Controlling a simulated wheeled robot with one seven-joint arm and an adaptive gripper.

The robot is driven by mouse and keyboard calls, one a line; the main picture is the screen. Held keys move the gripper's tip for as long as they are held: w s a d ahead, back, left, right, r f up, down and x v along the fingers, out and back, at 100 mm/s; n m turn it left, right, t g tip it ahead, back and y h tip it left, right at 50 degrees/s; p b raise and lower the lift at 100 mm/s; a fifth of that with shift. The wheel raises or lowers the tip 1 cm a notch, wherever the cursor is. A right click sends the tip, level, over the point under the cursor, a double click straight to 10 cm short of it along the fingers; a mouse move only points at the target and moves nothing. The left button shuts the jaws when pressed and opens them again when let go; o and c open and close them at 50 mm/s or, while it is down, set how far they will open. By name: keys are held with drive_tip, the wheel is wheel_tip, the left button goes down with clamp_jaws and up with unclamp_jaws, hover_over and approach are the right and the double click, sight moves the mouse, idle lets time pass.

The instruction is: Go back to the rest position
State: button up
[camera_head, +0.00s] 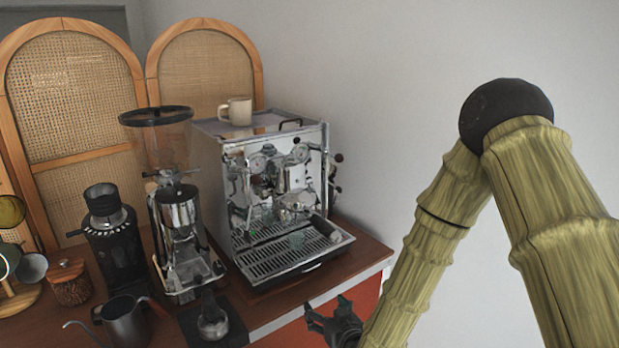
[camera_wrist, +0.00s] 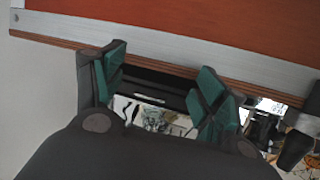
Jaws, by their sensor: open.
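My gripper (camera_head: 333,318) is at the bottom of the head view, just in front of the cart's right front edge. In the wrist view my gripper (camera_wrist: 160,85) shows two green-padded fingers spread apart with nothing between them. My arm comes down to it from the right of the head view. The wooden cart top (camera_head: 362,250) lies behind it, and the cart's edge (camera_wrist: 180,45) crosses the upper part of the wrist view. My gripper appears apart from the cart, though the exact gap is hard to tell.
An espresso machine (camera_head: 280,195) stands on the cart with a cup (camera_head: 238,110) on top. A grinder (camera_head: 172,200), a portafilter (camera_head: 212,318), a black grinder (camera_head: 112,235), a kettle (camera_head: 124,320) and a jar (camera_head: 69,282) stand leftward. The wall side at right is free.

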drive_tip(key=s+d+f+m+g+h, duration=0.1)
drive_tip(key=s+d+f+g, duration=0.35)
drive_tip(key=s+f, duration=0.6)
drive_tip(key=s+d+f+m+g+h, duration=0.1)
drive_tip(key=s+d+f+g+h, duration=0.3)
drive_tip(key=s+f, duration=0.6)
drive_tip(key=s+d+f+m+g, duration=0.1)
drive_tip(key=s+d+f, duration=0.3)
drive_tip(key=s, duration=0.6)
drive_tip(key=s+d+f+g, duration=0.3)
drive_tip(key=s+d, duration=0.3)
drive_tip(key=s, duration=0.4)
drive_tip(key=shift+f+m+g, duration=0.4)
drive_tip(key=shift+g, duration=0.15)
